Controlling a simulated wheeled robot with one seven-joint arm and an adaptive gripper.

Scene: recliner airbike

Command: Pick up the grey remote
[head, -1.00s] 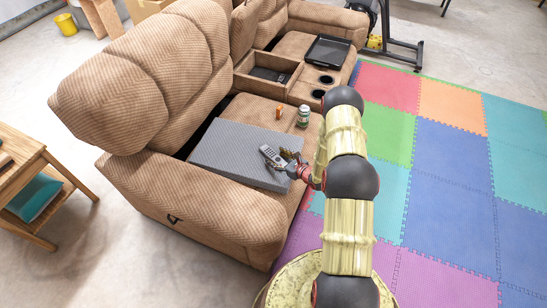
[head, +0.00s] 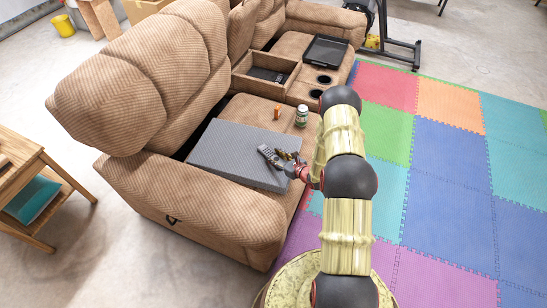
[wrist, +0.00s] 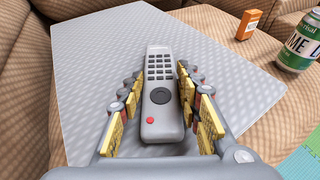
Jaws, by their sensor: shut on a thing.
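The grey remote (head: 268,156) has light and dark buttons. In the wrist view the remote (wrist: 160,98) points away from me, with its red button at the near end. My gripper (head: 288,158) is shut on the remote; in the wrist view its yellow-padded fingers (wrist: 160,82) flank it on both sides. The remote is over the grey textured panel (head: 235,140) on the recliner seat. The panel (wrist: 95,70) also fills much of the wrist view. I cannot tell for sure whether the remote is clear of the panel.
A green-and-white can (head: 302,117) and a small orange box (head: 277,112) stand on the seat behind the panel. The brown recliner (head: 170,200) has an armrest close in front. A console with cup holders (head: 323,79) lies beyond. Coloured floor mats (head: 450,170) are clear at right.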

